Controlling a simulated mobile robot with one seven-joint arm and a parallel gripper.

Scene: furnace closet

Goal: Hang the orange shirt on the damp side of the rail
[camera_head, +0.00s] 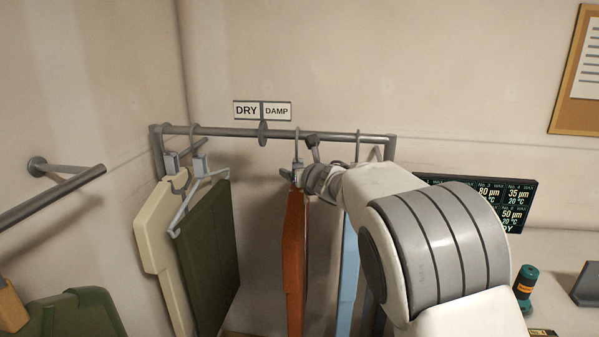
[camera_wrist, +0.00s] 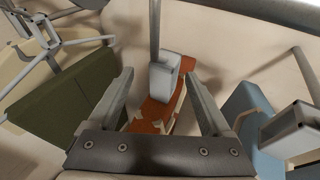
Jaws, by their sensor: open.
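The orange shirt (camera_head: 294,262) hangs from the rail (camera_head: 335,136) by a grey hook, to the right of the round divider (camera_head: 263,133), on the side under the DAMP label (camera_head: 277,111). My gripper (camera_head: 293,177) is at the top of this shirt, partly hidden by my arm in the head view. In the wrist view my gripper (camera_wrist: 162,95) is open, one finger on each side of the grey hanger block (camera_wrist: 164,80). The orange shirt (camera_wrist: 150,115) shows below the block. I cannot tell whether the fingers touch it.
Left of the divider, under the DRY label (camera_head: 246,111), hang a cream garment (camera_head: 158,235) and a green garment (camera_head: 212,258). A blue garment (camera_head: 347,265) hangs close on the right. Another bar (camera_head: 55,195) is at left.

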